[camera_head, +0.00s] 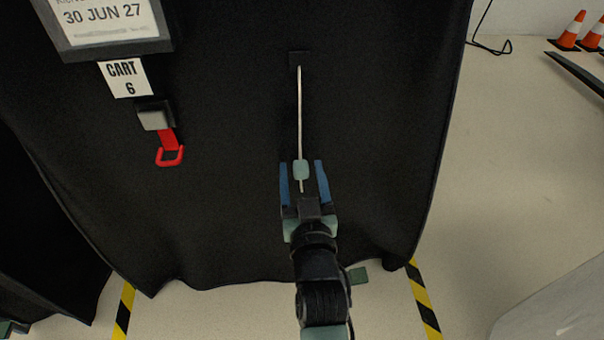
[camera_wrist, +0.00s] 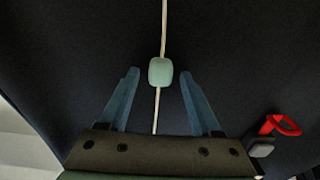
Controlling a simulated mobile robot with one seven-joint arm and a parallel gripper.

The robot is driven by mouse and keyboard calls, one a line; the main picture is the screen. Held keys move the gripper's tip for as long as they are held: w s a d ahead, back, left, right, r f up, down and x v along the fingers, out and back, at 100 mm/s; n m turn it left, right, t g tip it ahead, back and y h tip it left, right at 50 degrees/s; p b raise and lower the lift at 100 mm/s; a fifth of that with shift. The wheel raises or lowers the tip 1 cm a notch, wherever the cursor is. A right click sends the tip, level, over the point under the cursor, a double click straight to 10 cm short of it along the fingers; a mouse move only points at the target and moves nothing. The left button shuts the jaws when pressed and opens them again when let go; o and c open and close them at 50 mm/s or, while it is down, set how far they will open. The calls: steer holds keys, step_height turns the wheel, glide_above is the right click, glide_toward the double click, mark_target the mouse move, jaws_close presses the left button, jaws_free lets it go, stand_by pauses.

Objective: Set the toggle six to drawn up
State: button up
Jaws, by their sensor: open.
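The toggle (camera_head: 300,170) is a pale green rounded piece on a thin cream cord (camera_head: 299,110) that hangs down the dark cover of cart 6 (camera_head: 225,200). The toggle is well down the cord, near its lower end. My gripper (camera_head: 304,164) is open, its blue fingers on either side of the toggle with a gap at each side. In the wrist view the toggle (camera_wrist: 160,71) sits between and slightly beyond the fingertips (camera_wrist: 160,74), and I see no contact. The cord runs above and below it.
A sign reading "CART 6" (camera_head: 124,78) hangs below a date plate (camera_head: 105,22) at upper left. A grey buckle (camera_head: 154,116) with a red pull loop (camera_head: 169,150) is left of the cord. Striped floor tape (camera_head: 425,305) and traffic cones (camera_head: 570,30) lie to the right.

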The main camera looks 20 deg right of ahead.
jaws_close()
stand_by(1.4)
